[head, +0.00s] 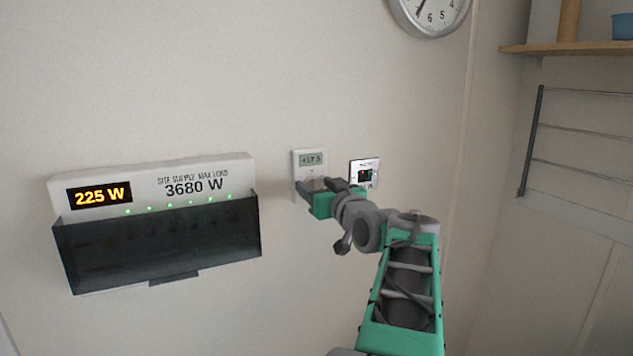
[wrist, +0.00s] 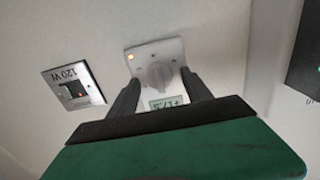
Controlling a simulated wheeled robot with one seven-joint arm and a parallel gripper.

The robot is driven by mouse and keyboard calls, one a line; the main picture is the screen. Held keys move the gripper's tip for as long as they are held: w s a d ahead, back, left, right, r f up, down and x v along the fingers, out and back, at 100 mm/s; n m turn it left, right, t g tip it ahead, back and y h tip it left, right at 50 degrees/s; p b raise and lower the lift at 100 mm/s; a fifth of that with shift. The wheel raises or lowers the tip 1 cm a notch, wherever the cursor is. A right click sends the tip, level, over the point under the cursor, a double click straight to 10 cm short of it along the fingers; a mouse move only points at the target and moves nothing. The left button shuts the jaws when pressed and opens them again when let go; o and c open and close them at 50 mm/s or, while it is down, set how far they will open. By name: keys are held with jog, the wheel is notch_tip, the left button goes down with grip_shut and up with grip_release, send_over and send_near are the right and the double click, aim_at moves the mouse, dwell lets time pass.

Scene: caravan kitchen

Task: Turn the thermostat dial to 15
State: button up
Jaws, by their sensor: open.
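The thermostat (head: 310,161) is a small white plate on the wall, and its display reads +17.5 in the head view. In the wrist view, the thermostat plate (wrist: 169,51) appears upside down, with a pale round dial (wrist: 154,76), an orange light and the display (wrist: 166,104). My gripper (head: 304,187) is at the lower part of the thermostat in the head view and hides the dial there. In the wrist view, my gripper (wrist: 161,81) is open, with one dark finger on each side of the dial. I cannot tell whether the fingers touch it.
A wall switch (head: 364,172) is just right of the thermostat; the wrist view shows it marked 120 W (wrist: 73,88). A supply panel (head: 155,225) reading 225 W and 3680 W is on the left. A clock (head: 430,14) and a shelf (head: 570,48) are at upper right.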

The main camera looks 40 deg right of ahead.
jog(key=shift+c, duration=0.4)
grip_shut()
